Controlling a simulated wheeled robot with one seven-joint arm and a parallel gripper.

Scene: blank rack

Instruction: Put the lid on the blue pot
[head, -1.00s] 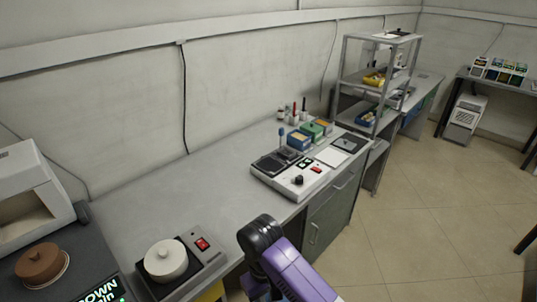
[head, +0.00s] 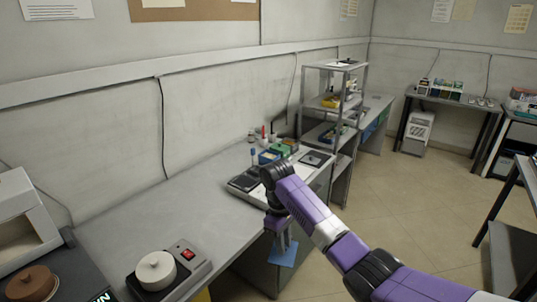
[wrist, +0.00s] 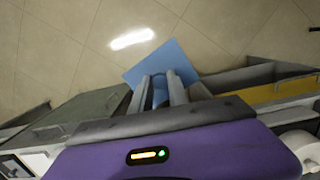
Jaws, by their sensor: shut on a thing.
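My gripper (head: 281,238) points down in front of the bench's front edge. It is shut on a flat blue square piece, which I take for the lid (head: 284,254). The lid also shows in the wrist view (wrist: 162,56), with a blue knob-like part between the two grey fingers (wrist: 163,82). The lid hangs over the floor, apart from the bench. No other blue pot shows clearly.
A white pot (head: 156,271) sits on a hotplate with a red switch. A grey shelf rack (head: 335,100) stands at the bench's far end. The middle of the bench (head: 180,205) is clear.

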